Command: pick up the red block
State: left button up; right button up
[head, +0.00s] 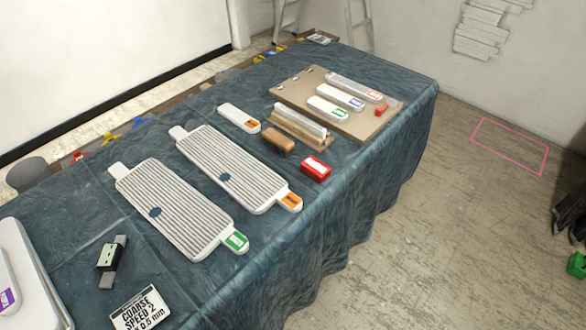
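A red block (316,168) with a pale label on its side lies on the blue cloth of the table (335,205), near the table's right-hand edge in the head view. Its top and near side are in plain sight and nothing touches it from above. A brown block (278,140) lies just behind and left of it. A smaller red piece (381,110) sits on the tan board (345,119) farther back. Neither of my grippers shows in this view.
Two ribbed white panels (175,208) (230,168) lie left of the red block. A rack with white bars (300,126) stands behind it. A sign card (141,307) and a dark tool (112,262) are at the front.

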aim_at(313, 167)
jog(key=i+l+u, duration=0.1)
jog(key=l+u, duration=0.2)
jog(key=u, duration=0.15)
jog(key=i+l+u, duration=0.1)
jog(key=l+u, duration=0.2)
jog(key=u, duration=0.15)
jog(key=l+u, duration=0.35)
jog(key=u, duration=0.15)
jog(key=l+u, duration=0.45)
jog(key=k+j, duration=0.05)
jog(key=j, duration=0.05)
